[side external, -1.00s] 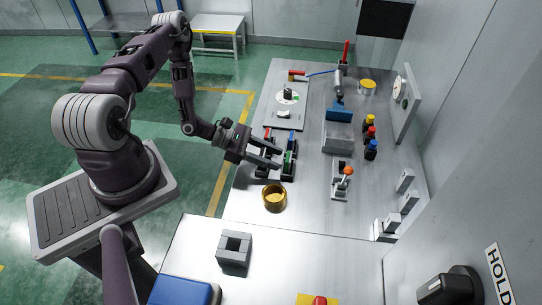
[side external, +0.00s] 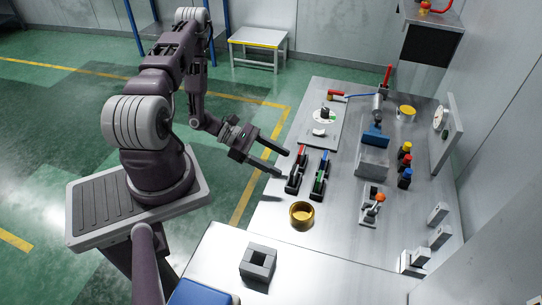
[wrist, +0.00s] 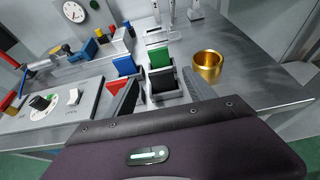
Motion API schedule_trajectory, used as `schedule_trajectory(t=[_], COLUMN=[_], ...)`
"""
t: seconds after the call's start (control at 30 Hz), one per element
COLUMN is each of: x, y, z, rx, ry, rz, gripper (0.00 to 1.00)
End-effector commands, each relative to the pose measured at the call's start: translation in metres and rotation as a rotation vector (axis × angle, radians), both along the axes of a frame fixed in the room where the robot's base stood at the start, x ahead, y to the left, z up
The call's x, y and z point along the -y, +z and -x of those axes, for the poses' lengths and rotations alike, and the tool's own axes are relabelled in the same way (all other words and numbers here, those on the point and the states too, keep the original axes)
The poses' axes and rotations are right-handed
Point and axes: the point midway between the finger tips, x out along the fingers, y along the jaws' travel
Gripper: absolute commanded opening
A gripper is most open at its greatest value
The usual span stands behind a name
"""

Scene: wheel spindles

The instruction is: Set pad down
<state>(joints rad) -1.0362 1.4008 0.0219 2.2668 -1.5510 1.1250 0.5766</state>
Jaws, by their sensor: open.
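My gripper (side external: 283,164) is open and empty, its two fingers reaching toward the left side of two black holders. It also shows in the wrist view (wrist: 162,80), with a black holder between the fingers. The left holder (side external: 293,184) carries a red piece (side external: 301,155). The right holder (side external: 316,194) carries a blue piece (side external: 324,164) and a green piece (side external: 319,184). In the wrist view the red piece (wrist: 86,98), blue piece (wrist: 124,65) and green piece (wrist: 159,57) stand close together. I cannot tell which piece is the pad.
A brass cup (side external: 302,215) stands just in front of the holders. A grey square block with a hole (side external: 258,263) is nearer the camera. A dial plate (side external: 320,125), a grey box (side external: 371,160) and several coloured bottles (side external: 405,161) stand farther back.

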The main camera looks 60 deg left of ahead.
Motion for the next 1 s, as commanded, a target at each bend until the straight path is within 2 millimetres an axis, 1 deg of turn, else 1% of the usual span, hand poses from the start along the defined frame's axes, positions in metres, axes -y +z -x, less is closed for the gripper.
schedule_trajectory(t=[0.03, 0.13, 0.2, 0.27, 0.37, 0.4, 0.43, 0.47, 0.5, 0.53, 0.57, 0.6, 0.67, 0.7, 0.73, 0.77, 0.8, 0.87, 0.9, 1.0], x=[-0.008, -0.017, -0.02, -0.02, -0.005, 0.007, 0.018, 0.03, 0.047, 0.061, 0.074, 0.091, 0.114, 0.126, 0.133, 0.139, 0.144, 0.147, 0.146, 0.141], y=[0.004, 0.01, 0.014, 0.026, 0.074, 0.1, 0.121, 0.14, 0.165, 0.183, 0.2, 0.222, 0.249, 0.265, 0.275, 0.285, 0.296, 0.31, 0.318, 0.334], z=[0.007, 0.016, 0.019, 0.015, -0.002, -0.008, -0.011, -0.012, -0.01, -0.007, -0.001, 0.009, 0.029, 0.044, 0.056, 0.068, 0.083, 0.104, 0.114, 0.134], rx=[0.001, 0.001, 0.004, 0.021, 0.094, 0.133, 0.164, 0.191, 0.23, 0.258, 0.285, 0.324, 0.38, 0.42, 0.449, 0.48, 0.521, 0.583, 0.624, 0.705], ry=[0.003, 0.002, -0.006, -0.047, -0.23, -0.34, -0.43, -0.52, -0.642, -0.735, -0.828, -0.952, -1.134, -1.248, -1.327, -1.399, -1.485, -1.585, -1.63, -1.681], rz=[-0.002, -0.001, -0.004, -0.024, -0.112, -0.166, -0.212, -0.259, -0.326, -0.381, -0.441, -0.528, -0.674, -0.781, -0.868, -0.957, -1.083, -1.273, -1.395, -1.647], gripper=[0.63, 0.63, 0.63, 0.63, 0.63, 0.63, 0.63, 0.63, 0.63, 0.63, 0.63, 0.63, 0.63, 0.63, 0.63, 0.63, 0.63, 0.63, 0.63, 0.63])
